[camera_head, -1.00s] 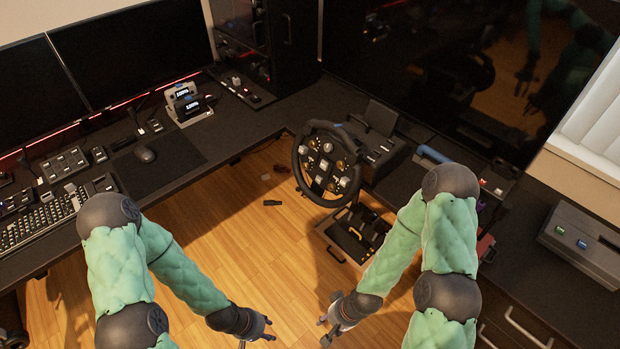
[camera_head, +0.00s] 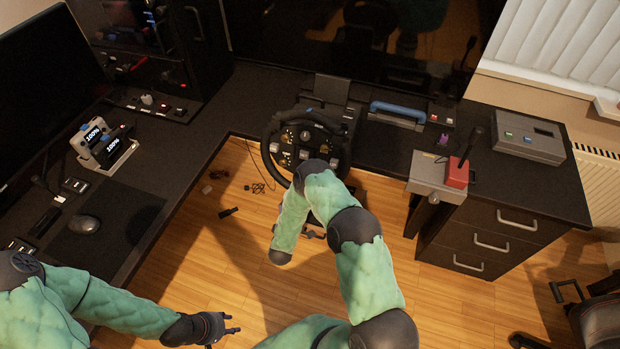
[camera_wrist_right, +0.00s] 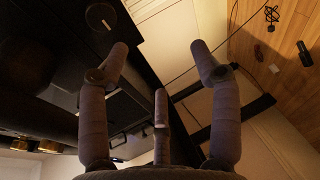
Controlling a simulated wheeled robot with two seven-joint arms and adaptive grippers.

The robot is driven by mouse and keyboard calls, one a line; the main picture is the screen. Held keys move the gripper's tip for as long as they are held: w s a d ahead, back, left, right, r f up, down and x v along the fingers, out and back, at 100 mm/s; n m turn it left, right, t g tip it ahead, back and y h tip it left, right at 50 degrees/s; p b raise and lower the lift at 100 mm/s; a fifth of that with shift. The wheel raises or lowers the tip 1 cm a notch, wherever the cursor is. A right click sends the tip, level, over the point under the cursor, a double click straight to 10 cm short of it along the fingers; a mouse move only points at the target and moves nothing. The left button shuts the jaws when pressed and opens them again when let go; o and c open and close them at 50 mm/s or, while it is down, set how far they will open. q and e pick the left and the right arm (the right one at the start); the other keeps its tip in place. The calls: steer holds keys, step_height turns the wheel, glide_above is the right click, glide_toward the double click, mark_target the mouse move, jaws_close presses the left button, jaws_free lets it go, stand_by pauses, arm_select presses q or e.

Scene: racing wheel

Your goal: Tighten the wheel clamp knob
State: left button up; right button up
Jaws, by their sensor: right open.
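The black racing wheel (camera_head: 286,160) is mounted at the desk edge in the head view, partly covered by my right arm. I cannot make out the clamp knob in the head view. In the right wrist view, a dark round disc (camera_wrist_right: 100,16) shows on a black surface at upper left; I cannot tell whether it is the knob. My right gripper (camera_wrist_right: 158,75) is open and empty, its three fingers spread below the black desk structure, apart from the disc. I cannot make it out in the head view. My left gripper (camera_head: 225,328) is open and empty over the floor.
The black desk (camera_head: 205,125) runs along the left and back. A drawer cabinet (camera_head: 480,240) stands right of the wheel, with a lever on a red base (camera_head: 457,173) above it. Cables (camera_head: 258,187) and small items lie on the wooden floor.

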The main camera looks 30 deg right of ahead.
steer(key=w+d+r+n+h+b, duration=0.2)
steer(key=w+d, duration=0.4)
steer(key=d, duration=0.5)
steer(key=shift+r+n+h+b, duration=0.4)
steer(key=shift+r+n+h, duration=0.15)
steer(key=shift+h, duration=0.65)
steer(key=shift+w, duration=0.1)
steer(key=c, duration=1.1)
